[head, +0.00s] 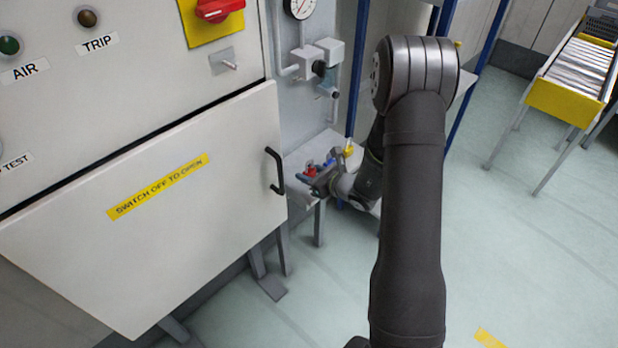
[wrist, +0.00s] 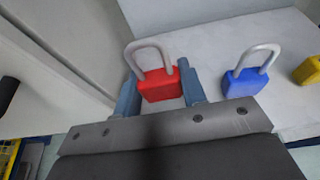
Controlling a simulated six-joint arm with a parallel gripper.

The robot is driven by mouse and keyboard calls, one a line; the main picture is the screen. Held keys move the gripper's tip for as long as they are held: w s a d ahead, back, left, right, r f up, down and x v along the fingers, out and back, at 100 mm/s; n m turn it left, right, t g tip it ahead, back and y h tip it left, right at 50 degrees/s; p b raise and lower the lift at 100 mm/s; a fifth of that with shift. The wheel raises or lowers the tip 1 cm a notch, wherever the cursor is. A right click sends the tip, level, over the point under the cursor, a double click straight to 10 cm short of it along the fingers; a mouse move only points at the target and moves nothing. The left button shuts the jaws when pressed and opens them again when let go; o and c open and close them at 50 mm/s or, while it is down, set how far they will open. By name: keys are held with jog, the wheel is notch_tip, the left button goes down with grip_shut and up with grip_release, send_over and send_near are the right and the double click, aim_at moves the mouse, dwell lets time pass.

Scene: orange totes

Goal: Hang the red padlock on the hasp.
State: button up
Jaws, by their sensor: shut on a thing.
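The red padlock (wrist: 160,85) is between the two fingers of my gripper (wrist: 160,92), which is shut on its body. Its grey shackle points up and away from the gripper in the wrist view. In the head view the red padlock (head: 311,170) is small, at my gripper (head: 318,178) over the small grey shelf. I cannot tell whether it still touches the shelf. The hasp looks to be the grey metal piece with a peg (head: 228,64) on the cabinet front, below the red rotary switch (head: 218,8).
A blue padlock (wrist: 245,82) and a yellow padlock (wrist: 308,70) sit on the shelf (wrist: 215,40) to the right. The cabinet door (head: 150,210) with a black handle (head: 274,170) stands left of my gripper. Blue posts rise behind my arm.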

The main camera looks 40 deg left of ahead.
jog(key=shift+d+r, duration=0.1)
jog(key=shift+r, duration=0.95)
jog(key=d, duration=1)
jog(key=w+d+r+m+t+h, duration=0.1)
jog(key=w+d+m+t, duration=0.15)
jog(key=w+d, duration=0.2)
jog(key=w+d+r+m+t, duration=0.1)
jog(key=w+d+r+t, duration=0.15)
jog(key=w, duration=0.35)
jog(key=w+d+r+m+t+h, duration=0.2)
jog(key=w+d+m+h, duration=0.1)
jog(key=d, duration=0.7)
jog(key=w+d+r+m+t+h, duration=0.2)
jog(key=w+d, duration=0.4)
jog(key=d, duration=0.5)
jog(key=w+d+r+m+t+h, duration=0.2)
jog(key=w+d+m+t+h, duration=0.2)
jog(key=d, duration=0.6)
jog(key=shift+w+d+m, duration=0.2)
jog(key=shift+w+m, duration=0.5)
jog(key=shift+m, duration=0.35)
jog(key=shift+r, duration=0.1)
